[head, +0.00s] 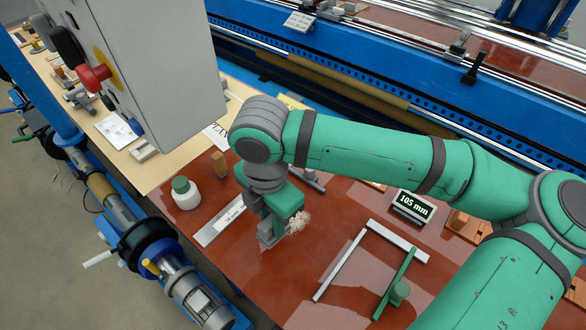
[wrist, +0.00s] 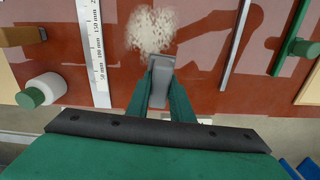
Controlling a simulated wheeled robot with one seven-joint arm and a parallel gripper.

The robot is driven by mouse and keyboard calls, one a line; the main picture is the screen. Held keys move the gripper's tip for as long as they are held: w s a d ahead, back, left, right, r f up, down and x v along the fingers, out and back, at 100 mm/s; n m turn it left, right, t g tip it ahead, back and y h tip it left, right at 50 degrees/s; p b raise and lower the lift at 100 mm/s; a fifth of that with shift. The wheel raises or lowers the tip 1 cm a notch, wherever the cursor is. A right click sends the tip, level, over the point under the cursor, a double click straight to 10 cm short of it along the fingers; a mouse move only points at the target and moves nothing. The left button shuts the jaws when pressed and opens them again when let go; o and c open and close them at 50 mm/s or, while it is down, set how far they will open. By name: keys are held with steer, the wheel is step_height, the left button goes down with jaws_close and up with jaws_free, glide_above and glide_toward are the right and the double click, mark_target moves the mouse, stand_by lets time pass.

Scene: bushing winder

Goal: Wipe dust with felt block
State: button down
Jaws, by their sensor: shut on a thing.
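My gripper (head: 276,222) points down over the red-brown glossy tabletop (head: 330,200). In the wrist view its green fingers (wrist: 160,98) are shut on a grey felt block (wrist: 161,72). The block also shows below the gripper in the head view (head: 268,241). A patch of pale dust (head: 301,220) lies on the tabletop just right of the gripper. In the wrist view the dust (wrist: 151,28) spreads just beyond the block's far end; its near edge is at or beside the block. I cannot tell whether the block touches the tabletop.
A white ruler (head: 220,222) lies left of the dust. A white jar with green lid (head: 185,194) and a brown block (head: 219,166) stand further left.

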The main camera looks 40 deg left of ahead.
steer(key=shift+r, duration=1.55)
